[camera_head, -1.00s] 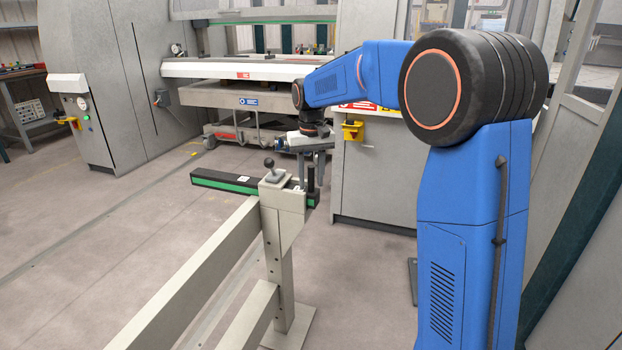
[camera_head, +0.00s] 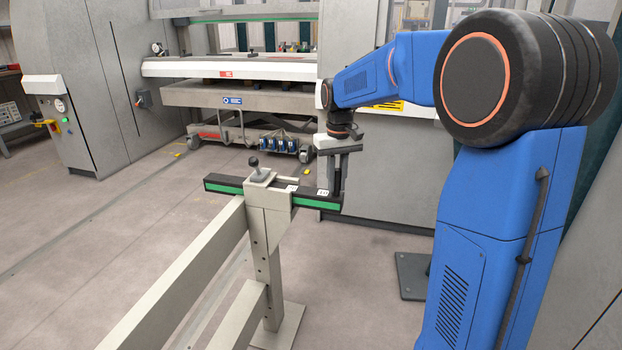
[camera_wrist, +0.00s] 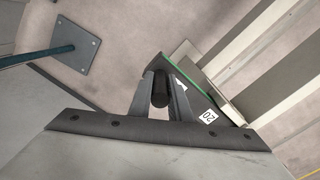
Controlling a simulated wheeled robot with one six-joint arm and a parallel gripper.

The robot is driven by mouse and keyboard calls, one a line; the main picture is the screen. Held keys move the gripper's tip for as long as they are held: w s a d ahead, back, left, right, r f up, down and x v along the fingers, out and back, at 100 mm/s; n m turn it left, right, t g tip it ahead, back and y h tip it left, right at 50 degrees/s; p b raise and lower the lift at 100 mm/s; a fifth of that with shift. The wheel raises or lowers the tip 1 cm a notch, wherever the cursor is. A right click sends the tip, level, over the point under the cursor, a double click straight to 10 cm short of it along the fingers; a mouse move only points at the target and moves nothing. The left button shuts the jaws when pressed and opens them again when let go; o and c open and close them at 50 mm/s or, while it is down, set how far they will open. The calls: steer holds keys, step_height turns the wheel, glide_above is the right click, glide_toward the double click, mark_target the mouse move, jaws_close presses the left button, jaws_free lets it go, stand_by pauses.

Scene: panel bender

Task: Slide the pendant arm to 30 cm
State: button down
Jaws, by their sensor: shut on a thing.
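The pendant arm (camera_head: 225,184) is a black bar with a green side stripe. It lies level through a beige bracket on top of a post (camera_head: 266,225), sticking out on both sides, more on the right. White number labels show on its top right part; in the wrist view one reads 20 (camera_wrist: 208,116). A black ball-topped lever (camera_head: 254,165) stands on the bracket. My gripper (camera_head: 337,182) points down at the bar's right end. In the wrist view its fingers (camera_wrist: 162,95) are shut on a dark upright handle (camera_wrist: 160,90) at that end.
Beige rails (camera_head: 185,280) run from the post toward the front left. A bending machine (camera_head: 235,68) and a low cart (camera_head: 245,140) stand behind. A grey cabinet (camera_head: 385,160) is behind my gripper. A dark floor plate (camera_head: 412,277) lies at right. Floor left of the post is clear.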

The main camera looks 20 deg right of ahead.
steer(key=s+d, duration=0.7)
steer(key=d, duration=0.4)
steer(key=shift+s, duration=0.2)
steer(key=c, duration=1.6)
jaws_free()
steer(key=shift+d, duration=0.15)
steer(key=shift+c, duration=0.2)
steer(key=shift+r, duration=0.15)
step_height(320, 180, up, 17)
steer(key=shift+s, duration=0.1)
